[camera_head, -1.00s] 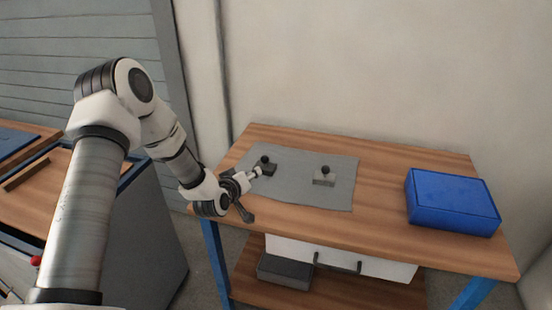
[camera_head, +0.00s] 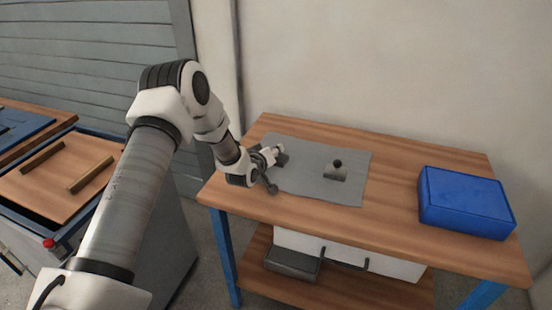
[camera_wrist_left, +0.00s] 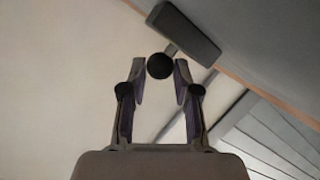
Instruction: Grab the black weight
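The black weight (camera_head: 282,158) has a dark block base and stands at the left part of the grey mat (camera_head: 310,187). In the head view my left gripper (camera_head: 274,154) is right at it and hides its knob. In the left wrist view the round black knob (camera_wrist_left: 160,66) is between the tips of my left gripper (camera_wrist_left: 160,78), with the dark base (camera_wrist_left: 184,32) beyond it. The fingers are apart, with only a very narrow gap at each side of the knob; I see no clear grip. My right gripper is not in view.
A grey weight (camera_head: 337,173) with a dark knob stands on the mat to the right. A blue box (camera_head: 464,203) is at the table's right end. The wooden table (camera_head: 390,215) is clear between mat and box. A wall stands behind.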

